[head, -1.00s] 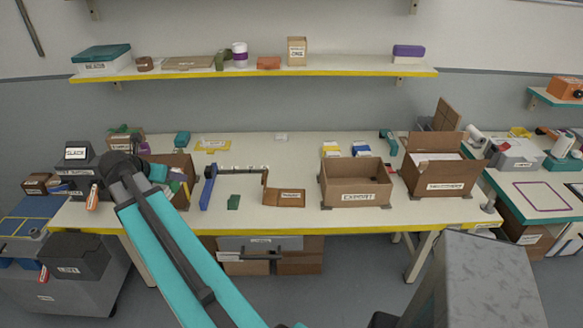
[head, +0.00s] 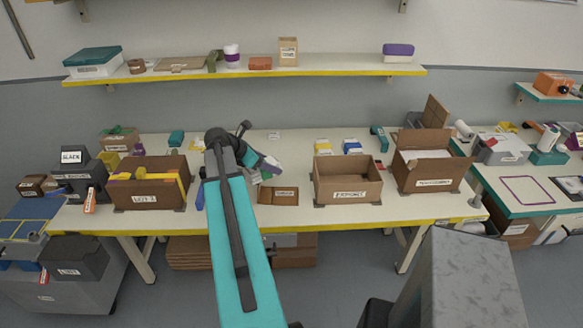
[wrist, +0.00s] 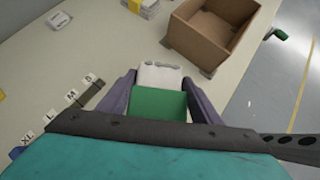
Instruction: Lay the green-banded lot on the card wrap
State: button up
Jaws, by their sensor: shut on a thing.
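My gripper (wrist: 160,100) is shut on the green-banded lot, a pale stack with a wide green band (wrist: 158,104), held between its two dark purple fingers. In the head view my gripper (head: 262,163) is over the middle of the table, and the lot is largely hidden there. A small brown card piece with a white label (head: 284,196) lies near the table's front edge, just right of my arm; it may be the card wrap, but its label is too small to read. I cannot tell the height of the lot above the table.
An open carton marked EXPORT (head: 347,194) stands right of my gripper, with a taller open carton (head: 432,184) beyond. A carton with yellow-banded contents (head: 149,197) stands at left. A rail with size letters (wrist: 72,108) lies left of my gripper in the wrist view.

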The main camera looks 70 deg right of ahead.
jog(key=s+d+f+m+g+y, duration=0.1)
jog(key=s+d+f+m, duration=0.1)
jog(key=s, duration=0.5)
jog(key=shift+s+d+f, duration=0.25)
jog(key=shift+d+f, duration=0.15)
jog(key=shift+f, duration=0.45)
jog(key=shift+f, duration=0.2)
jog(key=shift+f+b, duration=2.65)
jog(key=shift+f, duration=0.55)
jog(key=shift+f, duration=0.5)
jog(key=o, duration=1.3)
